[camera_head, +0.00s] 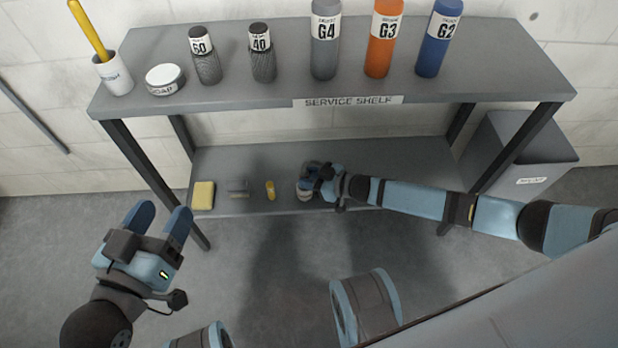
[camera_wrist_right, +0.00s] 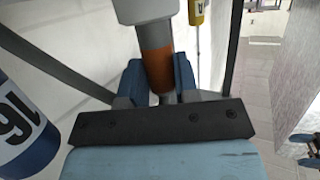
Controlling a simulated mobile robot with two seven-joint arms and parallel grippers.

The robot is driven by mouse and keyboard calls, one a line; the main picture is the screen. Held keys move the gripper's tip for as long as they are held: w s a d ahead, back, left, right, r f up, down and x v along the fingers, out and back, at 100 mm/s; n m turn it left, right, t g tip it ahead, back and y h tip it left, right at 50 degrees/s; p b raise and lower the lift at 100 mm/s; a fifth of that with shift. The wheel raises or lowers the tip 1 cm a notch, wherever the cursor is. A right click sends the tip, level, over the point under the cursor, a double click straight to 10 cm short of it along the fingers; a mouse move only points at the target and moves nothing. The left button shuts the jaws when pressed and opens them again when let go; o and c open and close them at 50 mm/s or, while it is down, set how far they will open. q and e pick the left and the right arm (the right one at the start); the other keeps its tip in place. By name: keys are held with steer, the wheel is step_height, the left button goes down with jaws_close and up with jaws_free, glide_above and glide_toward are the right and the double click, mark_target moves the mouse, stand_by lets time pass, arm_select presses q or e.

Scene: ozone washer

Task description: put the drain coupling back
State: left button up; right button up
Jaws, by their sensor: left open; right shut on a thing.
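My right gripper (camera_head: 309,183) is at the lower shelf, reached in from the right. In the right wrist view it is shut on a cylindrical piece with a brown band (camera_wrist_right: 156,72). This band sits between the blue fingers, below a wider pale grey part (camera_wrist_right: 147,10). In the head view a small pale piece (camera_head: 304,193) shows at the gripper, partly hidden by it. I cannot tell for sure whether the held piece is the drain coupling. My left gripper (camera_head: 160,213) is open and empty, in front of the shelf at the left.
The lower shelf (camera_head: 400,152) also holds a yellow block (camera_head: 203,195), a grey piece (camera_head: 238,188) and a small yellow piece (camera_head: 270,190). Bottles and jars stand on the upper service shelf (camera_head: 200,100). A grey bin (camera_head: 545,155) stands right. A blue labelled cylinder (camera_wrist_right: 22,125) is close in the wrist view.

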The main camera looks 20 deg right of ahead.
steer(key=shift+f, duration=0.15)
steer(key=o, duration=1)
steer(key=shift+c, duration=0.2)
arm_select(q)
steer(key=shift+w, duration=0.1)
arm_select(e)
steer(key=shift+r, duration=0.2)
steer(key=shift+s+d+r, duration=0.15)
steer(key=shift+s+d, duration=0.1)
arm_select(q)
steer(key=shift+n+t, duration=0.6)
steer(key=shift+t, duration=0.2)
steer(key=r+p, duration=0.4)
steer(key=shift+s+r, duration=0.3)
steer(key=shift+s, duration=0.05)
arm_select(e)
steer(key=v, duration=1.1)
steer(key=shift+s+d, duration=0.1)
